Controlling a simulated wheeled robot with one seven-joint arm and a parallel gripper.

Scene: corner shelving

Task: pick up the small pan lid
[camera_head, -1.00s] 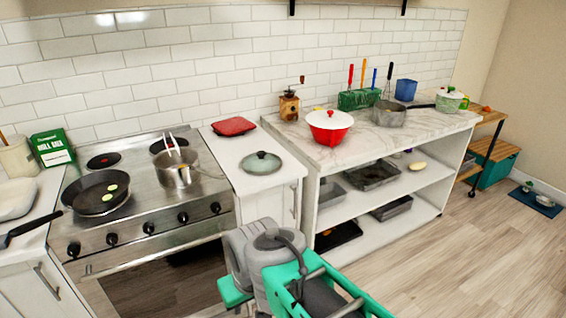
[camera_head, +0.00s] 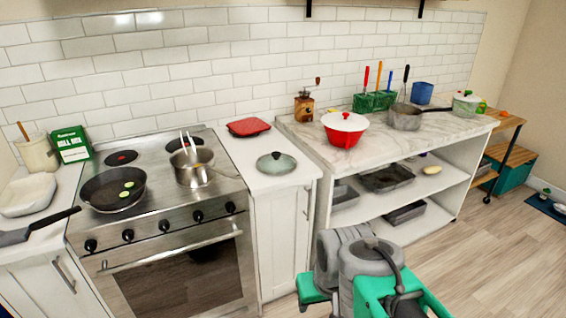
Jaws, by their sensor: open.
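The small pan lid (camera_head: 276,164) is a round, grey-green glass lid with a dark rim and a knob on top. It lies flat, knob up, on the white counter (camera_head: 262,182) between the stove and the shelf unit, and nothing covers it. My arm shows at the lower right, in front of the shelf unit and apart from the lid. My gripper cannot be made out in this view.
A red square dish (camera_head: 249,127) lies behind the lid. On the stove left are a steel saucepan (camera_head: 192,170) and a black frying pan (camera_head: 112,190). A red pot (camera_head: 343,134) stands on the marble top to the right. Counter around the lid is clear.

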